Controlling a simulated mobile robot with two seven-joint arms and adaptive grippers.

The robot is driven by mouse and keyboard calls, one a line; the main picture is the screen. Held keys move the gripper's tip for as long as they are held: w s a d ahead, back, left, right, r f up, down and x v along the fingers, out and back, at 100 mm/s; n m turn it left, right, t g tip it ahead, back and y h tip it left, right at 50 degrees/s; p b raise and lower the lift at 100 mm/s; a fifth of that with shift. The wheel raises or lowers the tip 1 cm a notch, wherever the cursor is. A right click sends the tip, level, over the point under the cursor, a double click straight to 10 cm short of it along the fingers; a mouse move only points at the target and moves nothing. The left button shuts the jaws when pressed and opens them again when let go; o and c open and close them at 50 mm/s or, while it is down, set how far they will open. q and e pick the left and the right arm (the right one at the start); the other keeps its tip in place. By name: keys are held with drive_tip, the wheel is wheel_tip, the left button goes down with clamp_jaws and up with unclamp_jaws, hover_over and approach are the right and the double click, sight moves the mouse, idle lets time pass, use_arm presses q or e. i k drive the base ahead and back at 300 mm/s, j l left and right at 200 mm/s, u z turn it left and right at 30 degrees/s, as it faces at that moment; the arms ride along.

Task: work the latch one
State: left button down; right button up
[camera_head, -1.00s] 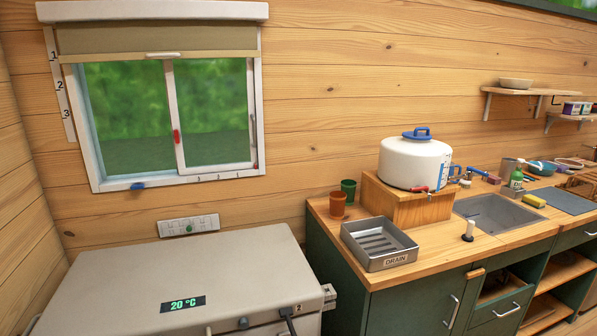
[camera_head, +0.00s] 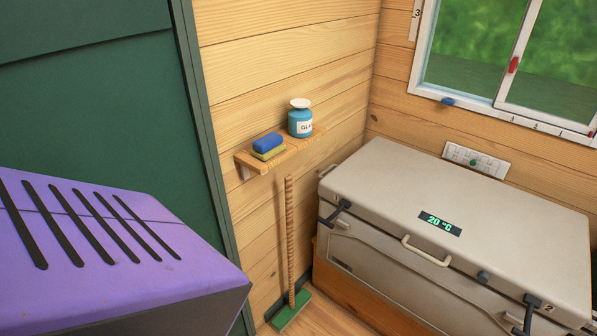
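A large beige cooler chest (camera_head: 465,200) stands in the corner below the window, its lid down. A dark latch (camera_head: 336,212) sits on its front at the left end; I cannot read a number beside it. A second dark latch (camera_head: 525,313) sits near the right end, by a label "2". Between them are a light carry handle (camera_head: 426,252) and a small dark blue-grey knob (camera_head: 483,277). The lid display (camera_head: 440,224) reads 20 °C. Neither of my grippers is in view.
A purple slotted box (camera_head: 110,250) fills the lower left, before a green panel (camera_head: 100,110). A wall shelf (camera_head: 290,153) holds a blue-and-yellow sponge (camera_head: 268,146) and a blue jar (camera_head: 300,122). A green-footed broom (camera_head: 291,250) stands left of the chest. Little floor shows.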

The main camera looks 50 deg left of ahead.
sight(343, 203)
drive_tip(key=k+u, duration=0.1)
drive_tip(key=u, duration=1.1)
